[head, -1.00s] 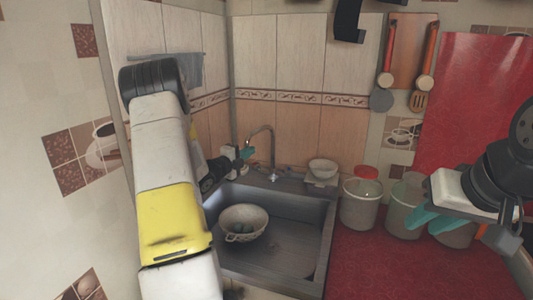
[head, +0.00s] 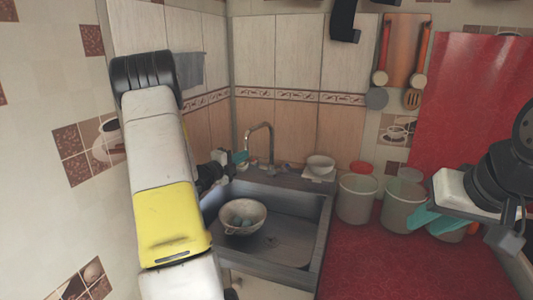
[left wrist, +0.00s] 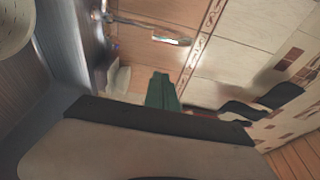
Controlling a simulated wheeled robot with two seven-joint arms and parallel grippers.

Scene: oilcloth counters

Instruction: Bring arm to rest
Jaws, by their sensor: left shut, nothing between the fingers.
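My left gripper (head: 240,158) has teal fingers and is just left of the faucet, above the back left edge of the sink. Its fingers also show in the left wrist view (left wrist: 162,92), together and empty. My left arm's white and yellow links cover the left part of the head view. My right gripper (head: 436,218), also teal, hangs at the right over the red counter, in front of the buckets. The gap between its fingers is not clear.
A sink (head: 290,262) holds a colander (head: 242,222) with small round items inside. A faucet (head: 270,140) stands behind it. A white bowl (head: 320,163) is at the back corner. Buckets (head: 356,202) stand on the red counter (head: 375,268), whose front is clear.

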